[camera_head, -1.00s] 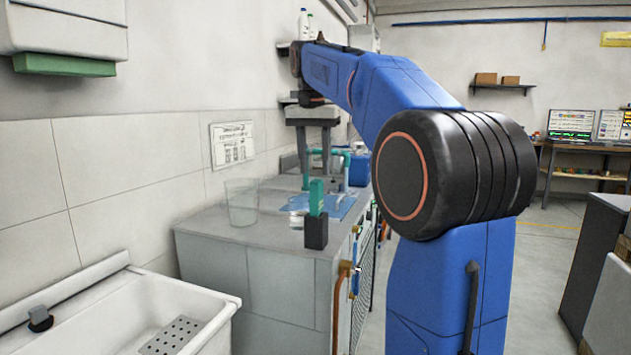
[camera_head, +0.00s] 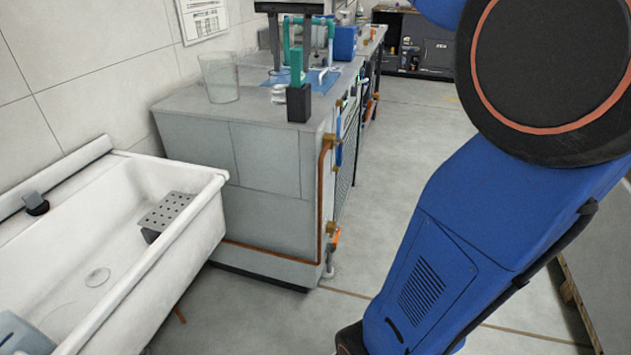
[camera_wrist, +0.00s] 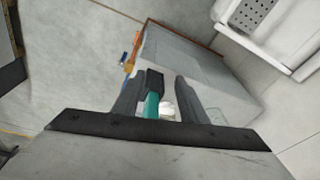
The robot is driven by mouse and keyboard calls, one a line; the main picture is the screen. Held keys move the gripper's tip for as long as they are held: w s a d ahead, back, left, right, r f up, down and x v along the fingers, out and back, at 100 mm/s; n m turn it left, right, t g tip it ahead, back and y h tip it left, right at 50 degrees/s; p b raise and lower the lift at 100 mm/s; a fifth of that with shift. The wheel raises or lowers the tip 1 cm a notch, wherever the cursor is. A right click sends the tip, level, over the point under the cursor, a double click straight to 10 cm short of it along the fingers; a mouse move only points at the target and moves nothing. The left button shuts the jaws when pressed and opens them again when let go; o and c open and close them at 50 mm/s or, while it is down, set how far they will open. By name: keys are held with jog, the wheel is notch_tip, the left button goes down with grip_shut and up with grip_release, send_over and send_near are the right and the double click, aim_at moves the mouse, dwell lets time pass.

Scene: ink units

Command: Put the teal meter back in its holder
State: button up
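In the wrist view, the teal meter (camera_wrist: 151,106) and the dark holder (camera_wrist: 154,79) show in the gap between the fingers, nearer the left one. My gripper (camera_wrist: 159,77) is open, with both fingers apart. In the head view its dark fingers hang behind and above the meter, and their tips are partly hidden. I cannot tell whether a finger touches the meter.
A clear beaker (camera_head: 219,79) and a small glass jar (camera_head: 278,94) stand left of the holder. A blue mat (camera_head: 324,79) and a blue box (camera_head: 345,41) lie behind. A white sink (camera_head: 190,235) is at front left. Copper pipe (camera_head: 323,180) runs down the bench end.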

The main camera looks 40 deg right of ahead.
jog(key=s+a+f+n+t, duration=0.1)
jog(key=s+a+f+n, duration=0.2)
jog(key=s+f, duration=0.7)
jog(key=s+a+f+n+t+y, duration=0.1)
jog(key=s+a+f+n, duration=0.3)
jog(key=s+f, duration=0.7)
notch_tip(320, 180, down, 7)
jog(key=shift+s+a+f+t, duration=0.25)
jog(key=shift+a+t, duration=0.15)
jog(key=shift+a, duration=0.5)
